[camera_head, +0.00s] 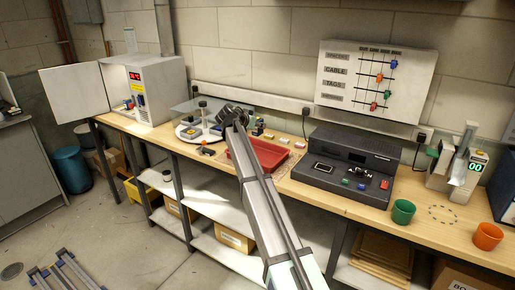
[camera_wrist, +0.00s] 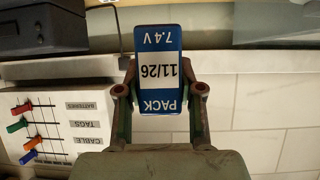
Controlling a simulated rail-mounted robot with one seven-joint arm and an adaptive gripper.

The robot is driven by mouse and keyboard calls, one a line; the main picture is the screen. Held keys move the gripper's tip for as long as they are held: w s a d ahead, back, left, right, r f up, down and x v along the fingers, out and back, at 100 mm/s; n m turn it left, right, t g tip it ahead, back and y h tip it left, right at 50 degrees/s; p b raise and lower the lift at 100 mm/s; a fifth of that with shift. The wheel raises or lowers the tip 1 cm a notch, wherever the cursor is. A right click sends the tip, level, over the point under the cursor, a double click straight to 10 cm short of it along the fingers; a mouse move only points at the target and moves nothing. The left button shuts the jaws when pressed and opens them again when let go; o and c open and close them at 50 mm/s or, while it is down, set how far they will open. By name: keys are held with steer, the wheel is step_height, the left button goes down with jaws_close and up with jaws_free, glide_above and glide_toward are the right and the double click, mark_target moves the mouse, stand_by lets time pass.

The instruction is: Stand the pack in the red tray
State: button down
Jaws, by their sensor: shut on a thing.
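The pack (camera_wrist: 158,42) is a blue block with a white label reading PACK, 11/26 and 7.4V, upside down in the wrist view. My gripper (camera_wrist: 160,70) is shut on it, with one finger on each side. In the head view my gripper (camera_head: 233,114) is above the bench, just left of the back part of the red tray (camera_head: 272,153). The pack cannot be made out there. The tray is a shallow red rectangle on the bench, and my arm covers its left part. Its visible floor looks empty.
A black console (camera_head: 348,167) stands right of the tray. A round white stand (camera_head: 197,133) is to its left, and several small blocks (camera_head: 284,139) lie behind it. A wall board (camera_head: 376,80) with coloured sliders hangs behind. Green (camera_head: 403,211) and orange (camera_head: 487,236) cups are at right.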

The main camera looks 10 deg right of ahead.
step_height(320, 180, down, 12)
steer(key=shift+r+p, duration=0.2)
steer(key=shift+p, duration=0.75)
steer(key=shift+f, duration=0.2)
steer(key=c, duration=0.7)
jaws_free()
steer(key=shift+r, duration=0.1)
steer(key=shift+r, duration=0.15)
steer(key=shift+s+a, duration=0.15)
steer(key=shift+s, duration=0.05)
steer(key=b+v, duration=0.3)
steer(key=v, duration=0.8)
steer(key=shift+s+a+r, duration=0.15)
steer(key=shift+r, duration=0.1)
